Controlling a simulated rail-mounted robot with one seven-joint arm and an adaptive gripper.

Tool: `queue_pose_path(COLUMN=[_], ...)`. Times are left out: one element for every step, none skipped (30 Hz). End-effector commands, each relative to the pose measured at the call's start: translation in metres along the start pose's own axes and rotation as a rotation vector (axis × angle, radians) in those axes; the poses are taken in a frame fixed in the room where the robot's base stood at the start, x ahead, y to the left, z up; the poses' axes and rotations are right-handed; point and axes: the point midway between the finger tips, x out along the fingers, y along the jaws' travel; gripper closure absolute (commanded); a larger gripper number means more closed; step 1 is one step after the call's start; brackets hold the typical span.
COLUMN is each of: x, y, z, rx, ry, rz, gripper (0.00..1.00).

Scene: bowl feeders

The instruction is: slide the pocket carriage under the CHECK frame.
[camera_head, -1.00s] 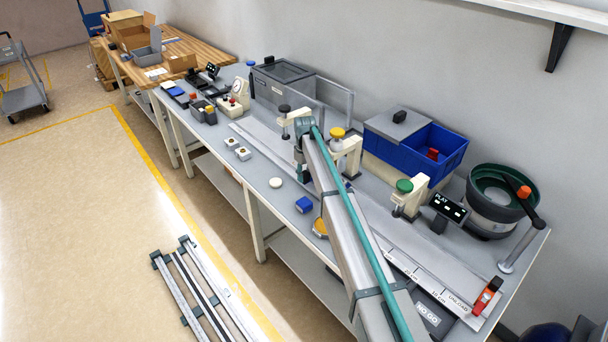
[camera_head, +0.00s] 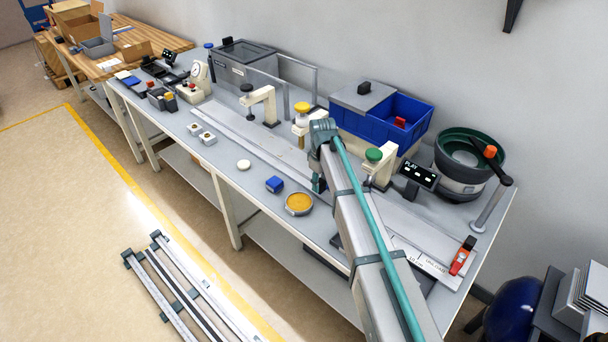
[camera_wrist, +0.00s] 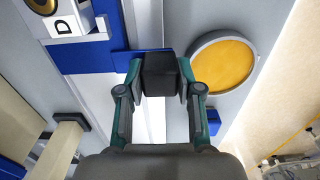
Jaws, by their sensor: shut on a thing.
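My gripper (camera_wrist: 160,84) is shut on a black block-shaped handle (camera_wrist: 160,66) in the wrist view. A blue carriage (camera_wrist: 85,57) lies left of the handle, with a blue strip reaching to it. A white cube marked D (camera_wrist: 69,20) sits at the carriage's far end. In the head view my gripper (camera_head: 318,183) is low over the rail, and my arm hides the carriage. Cream frames with a black knob (camera_head: 246,88), a yellow knob (camera_head: 302,107) and a green knob (camera_head: 374,154) stand along the rail. No CHECK label is readable.
A round yellow dish (camera_head: 299,203) and a blue block (camera_head: 275,184) lie on the front of the bench. A PLAY display (camera_head: 420,175), a blue bin (camera_head: 412,112) and a bowl feeder (camera_head: 465,165) stand right. A red clamp (camera_head: 462,256) is at the rail's right end.

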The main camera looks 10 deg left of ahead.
Motion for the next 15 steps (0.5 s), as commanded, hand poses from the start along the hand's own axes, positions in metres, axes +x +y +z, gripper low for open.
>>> queue_pose_path(x=[0.0,0.0,0.0,0.0,0.0,0.0,0.0,0.0,0.0,0.0,-0.001,-0.001,-0.001,-0.001,-0.001], y=[-0.003,-0.002,-0.002,-0.002,-0.002,-0.002,-0.002,-0.002,-0.001,-0.001,-0.001,-0.001,0.0,0.0,0.0], z=[0.016,0.021,0.028,0.033,0.037,0.042,0.045,0.049,0.052,0.054,0.056,0.058,0.059,0.06,0.061], rx=[0.002,0.002,0.002,0.002,0.002,0.002,0.002,0.001,0.001,0.0,0.0,0.0,0.0,0.0,0.0], ry=[-0.002,-0.002,-0.002,-0.002,-0.002,-0.002,-0.002,-0.002,-0.002,-0.002,-0.002,-0.002,-0.002,-0.002,-0.002], rz=[0.0,0.0,0.0,0.0,0.0,0.0,0.0,0.0,0.0,0.0,0.0,0.0,0.0,0.0,0.0], gripper=[1.0,1.0,1.0,1.0,1.0,1.0,1.0,1.0,1.0,1.0,1.0,1.0,1.0,1.0,1.0])
